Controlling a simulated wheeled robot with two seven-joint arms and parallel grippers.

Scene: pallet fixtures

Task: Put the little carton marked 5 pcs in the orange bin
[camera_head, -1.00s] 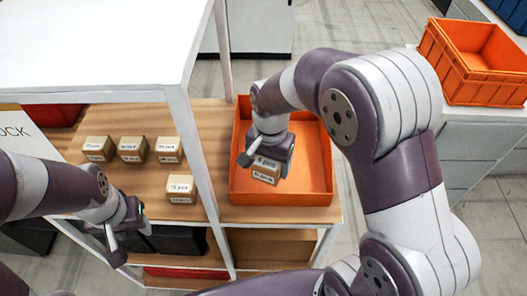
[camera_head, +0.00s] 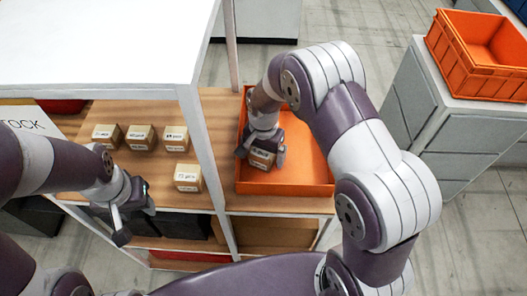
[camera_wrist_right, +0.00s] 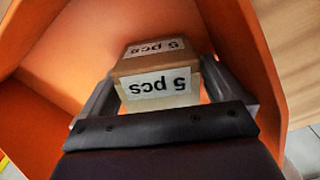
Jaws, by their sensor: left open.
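The little carton marked 5 pcs (camera_head: 262,159) is inside the orange bin (camera_head: 290,186) on the shelf, low near the bin's floor. I cannot tell whether it touches the floor. My right gripper (camera_head: 261,152) reaches down into the bin with a finger on either side of the carton. In the right wrist view the carton (camera_wrist_right: 158,78) sits between the fingers of the gripper (camera_wrist_right: 160,95), its 5 pcs labels showing upside down. The fingers look closed on its sides.
Several other cartons stand on the wooden shelf: a row at the back (camera_head: 140,137) and one in front (camera_head: 188,177). A white post (camera_head: 208,165) separates them from the bin. Another orange crate (camera_head: 480,52) stands on a grey cabinet at right.

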